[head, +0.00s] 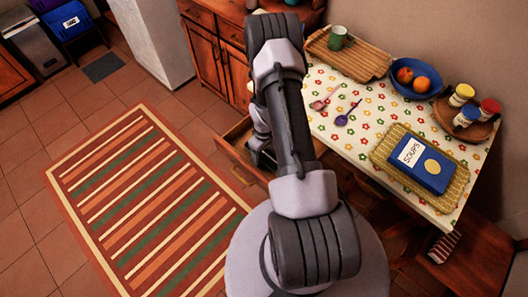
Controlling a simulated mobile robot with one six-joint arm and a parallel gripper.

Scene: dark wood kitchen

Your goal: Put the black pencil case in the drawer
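A wooden drawer (230,157) stands pulled out from under the left side of the table, with its front facing the striped rug. My arm covers much of it, and I cannot see what lies inside. My gripper (261,160) is at or just above the drawer, mostly hidden behind my own arm. Its fingers are too dark and covered to tell whether they are open or shut, or hold anything. I do not see a black pencil case clearly in this view.
The flowered table (352,135) holds a blue book (420,160) on a woven mat, a blue fruit bowl (427,72), jars, spoons and a tray (325,45) with a green mug. A wooden chair (480,262) stands at lower right. The striped rug (150,200) is clear.

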